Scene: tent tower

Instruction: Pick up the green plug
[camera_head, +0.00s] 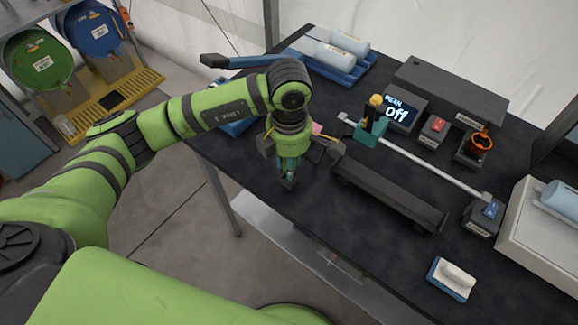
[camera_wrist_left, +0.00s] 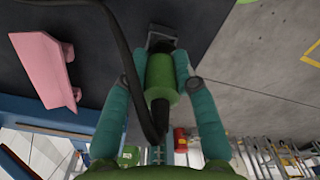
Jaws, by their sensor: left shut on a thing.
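The green plug (camera_wrist_left: 161,75) is a green cylinder with a black tapered end, seen between my fingers in the left wrist view. A black cable runs beside it and curves to its black end. My left gripper (camera_wrist_left: 158,84) has its teal fingers on both sides of the plug and is shut on it. In the head view my left gripper (camera_head: 288,168) points down over the table's left front edge. The plug is mostly hidden by the fingers there; a dark tip shows below them. How far it is above the table I cannot tell. My right gripper is not in view.
On the dark table (camera_head: 300,215) a long black rail (camera_head: 388,195) lies right of the gripper. A pink block (camera_wrist_left: 45,70) is close by in the wrist view.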

